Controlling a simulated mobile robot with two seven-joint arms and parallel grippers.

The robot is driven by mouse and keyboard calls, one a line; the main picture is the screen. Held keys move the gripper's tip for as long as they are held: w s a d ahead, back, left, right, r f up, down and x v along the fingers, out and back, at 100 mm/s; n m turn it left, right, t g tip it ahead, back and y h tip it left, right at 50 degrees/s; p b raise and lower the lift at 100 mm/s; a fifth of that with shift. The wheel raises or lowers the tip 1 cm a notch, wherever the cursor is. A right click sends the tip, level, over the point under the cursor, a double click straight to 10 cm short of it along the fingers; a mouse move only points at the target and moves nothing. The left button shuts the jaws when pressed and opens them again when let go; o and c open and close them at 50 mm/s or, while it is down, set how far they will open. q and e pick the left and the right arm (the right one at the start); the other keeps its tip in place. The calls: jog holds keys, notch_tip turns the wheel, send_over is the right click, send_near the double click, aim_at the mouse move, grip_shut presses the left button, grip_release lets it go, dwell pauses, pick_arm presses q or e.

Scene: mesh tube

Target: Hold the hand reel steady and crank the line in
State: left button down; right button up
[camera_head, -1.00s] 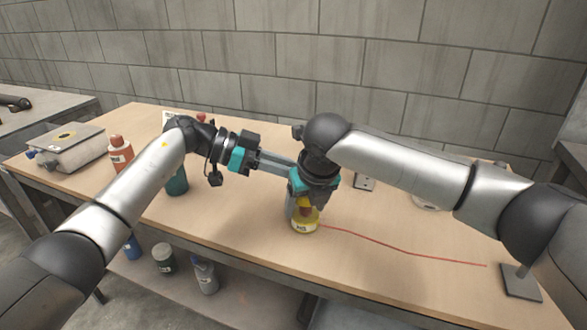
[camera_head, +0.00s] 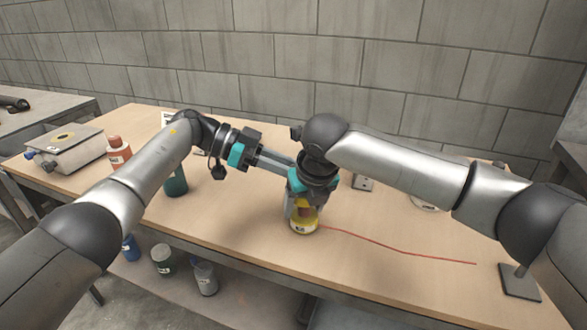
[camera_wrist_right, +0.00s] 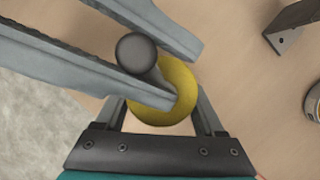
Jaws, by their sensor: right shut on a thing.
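The yellow hand reel (camera_head: 304,226) stands on the table below my right gripper. In the right wrist view the reel (camera_wrist_right: 180,78) shows as a yellow round top with a dark crank knob (camera_wrist_right: 137,48) on a short stem. The left gripper (camera_wrist_right: 150,62) reaches across from the upper left, its two fingers on either side of the knob's stem; its grip is unclear. In the head view its fingertips are hidden behind my right gripper. The red line (camera_head: 400,247) runs right from the reel.
A grey stand (camera_head: 519,281) is at the table's right front. An orange bottle (camera_head: 118,151), a dark green container (camera_head: 176,182) and a grey box with a round top opening (camera_head: 70,147) are on the left. Several containers stand on the lower shelf. The front right tabletop is mostly clear.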

pick_arm(q)
jog(key=shift+a, duration=0.1)
jog(key=c, duration=1)
grip_release()
jog(key=v, duration=1.2)
